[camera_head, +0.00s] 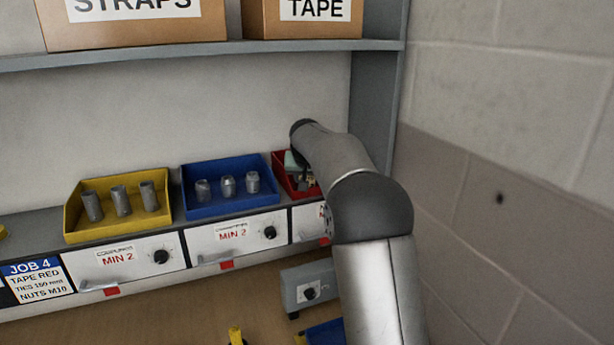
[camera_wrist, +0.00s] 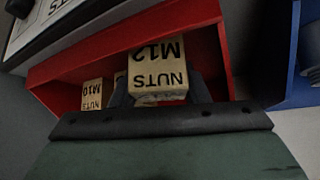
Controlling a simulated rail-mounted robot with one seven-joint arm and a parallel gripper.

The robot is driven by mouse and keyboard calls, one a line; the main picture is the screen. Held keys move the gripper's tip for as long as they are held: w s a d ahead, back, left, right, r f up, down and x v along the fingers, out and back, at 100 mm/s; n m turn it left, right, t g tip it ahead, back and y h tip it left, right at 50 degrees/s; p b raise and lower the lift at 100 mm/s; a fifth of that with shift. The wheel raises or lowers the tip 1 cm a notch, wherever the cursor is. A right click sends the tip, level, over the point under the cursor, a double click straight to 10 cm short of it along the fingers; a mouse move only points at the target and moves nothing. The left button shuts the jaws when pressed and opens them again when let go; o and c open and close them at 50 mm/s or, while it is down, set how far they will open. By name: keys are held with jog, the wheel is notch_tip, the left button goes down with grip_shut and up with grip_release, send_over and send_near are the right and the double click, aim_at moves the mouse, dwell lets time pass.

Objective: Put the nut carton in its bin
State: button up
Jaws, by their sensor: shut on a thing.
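The nut carton marked "NUTS M12" (camera_wrist: 157,68) is a small tan box between the dark fingers of my gripper (camera_wrist: 160,88) in the wrist view. The gripper is shut on it. The carton is at the red bin (camera_wrist: 70,68), within its walls as seen from the wrist; I cannot tell if it touches the floor. A second tan carton marked "NUTS M10" (camera_wrist: 96,93) stands beside it in the red bin. In the head view, my arm hides most of the red bin (camera_head: 281,172) and the gripper.
A blue bin (camera_head: 222,208) and a yellow bin (camera_head: 108,231), each with several grey parts, stand left of the red bin. A shelf (camera_head: 240,47) with boxes runs above. A block wall (camera_head: 500,150) is close on the right. A job card (camera_head: 38,279) reads "NUTS M10".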

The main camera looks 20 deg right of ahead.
jog(key=shift+f, duration=0.1)
jog(key=o, duration=1.2)
jog(key=shift+s+r, duration=0.1)
jog(key=shift+r, duration=0.2)
jog(key=b+v, duration=0.3)
jog(key=v, duration=0.8)
jog(key=shift+s+a+r, duration=0.15)
jog(key=shift+s+r, duration=0.05)
jog(key=shift+s, duration=0.1)
jog(key=s+a+f+n+g, duration=0.1)
jog(key=s+a+f+g, duration=0.1)
jog(key=s+f, duration=0.6)
jog(key=s+a+f+n+g+y, duration=0.1)
jog(key=s+f, duration=0.7)
jog(key=s, duration=1.2)
jog(key=s+a+f+n+g+y, duration=0.1)
jog(key=s+a+f+g, duration=0.2)
jog(key=s+f, duration=0.4)
jog(key=shift+s+a+f, duration=0.15)
jog(key=shift+s+a, duration=0.1)
jog(key=shift+s, duration=0.95)
jog(key=shift+s+a+f, duration=0.1)
jog(key=shift+s+a, duration=0.15)
jog(key=shift+s, duration=1)
jog(key=shift+s+a+f, duration=0.15)
jog(key=shift+s+a, duration=0.05)
jog(key=shift+s, duration=1)
